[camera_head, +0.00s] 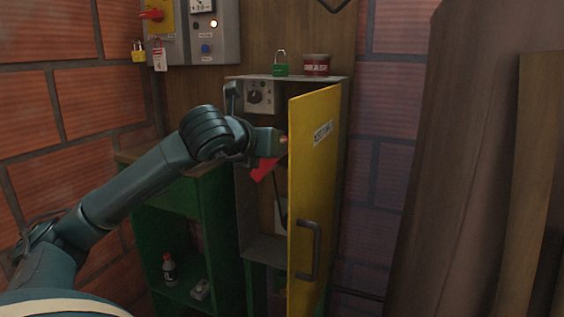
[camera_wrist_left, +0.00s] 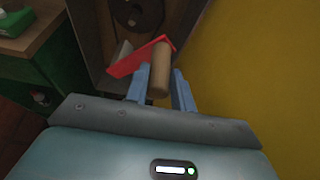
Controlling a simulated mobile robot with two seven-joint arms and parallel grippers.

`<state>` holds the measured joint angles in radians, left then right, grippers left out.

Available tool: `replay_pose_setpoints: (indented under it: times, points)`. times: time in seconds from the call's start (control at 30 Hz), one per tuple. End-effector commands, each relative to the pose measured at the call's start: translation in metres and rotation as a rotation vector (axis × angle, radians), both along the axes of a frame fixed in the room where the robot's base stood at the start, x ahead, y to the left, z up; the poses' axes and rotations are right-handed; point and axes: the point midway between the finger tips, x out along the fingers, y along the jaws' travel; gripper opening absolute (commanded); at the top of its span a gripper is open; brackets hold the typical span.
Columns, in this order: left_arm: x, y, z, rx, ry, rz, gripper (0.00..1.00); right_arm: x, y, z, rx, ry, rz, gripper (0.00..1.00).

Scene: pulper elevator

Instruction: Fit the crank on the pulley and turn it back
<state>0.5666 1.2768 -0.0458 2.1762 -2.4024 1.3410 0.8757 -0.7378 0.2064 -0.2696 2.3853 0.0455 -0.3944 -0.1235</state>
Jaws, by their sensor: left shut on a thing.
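The crank has a red arm (camera_head: 263,169) and, in the left wrist view, a tan cylindrical handle (camera_wrist_left: 160,70). My left gripper (camera_head: 280,142) is in the cabinet opening. In the left wrist view its two blue-grey fingers (camera_wrist_left: 160,90) are shut on the crank's handle, with the red arm beyond them, tilted. A dark round part (camera_wrist_left: 138,12), which looks like the pulley, shows at the top of the left wrist view, beyond the crank and apart from it in the picture. In the head view the pulley is hidden. My right gripper is in neither view.
The yellow cabinet door (camera_head: 312,200) stands open just right of my gripper and fills the right of the wrist view. A control box (camera_head: 260,97) sits in the cabinet top. A green shelf unit (camera_head: 185,285) is left.

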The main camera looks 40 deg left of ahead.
Motion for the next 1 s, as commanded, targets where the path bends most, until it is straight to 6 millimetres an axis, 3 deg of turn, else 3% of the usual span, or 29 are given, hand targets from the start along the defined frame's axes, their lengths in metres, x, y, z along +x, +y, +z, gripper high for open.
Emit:
replay_pose_setpoints:
  times: [0.53,1.0]
  points:
    - [-0.002,0.002,0.004,0.016,-0.002,0.018,0.00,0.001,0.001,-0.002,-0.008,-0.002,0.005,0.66]
    - [0.040,0.015,0.006,0.013,-0.001,0.018,0.00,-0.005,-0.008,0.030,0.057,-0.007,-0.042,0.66]
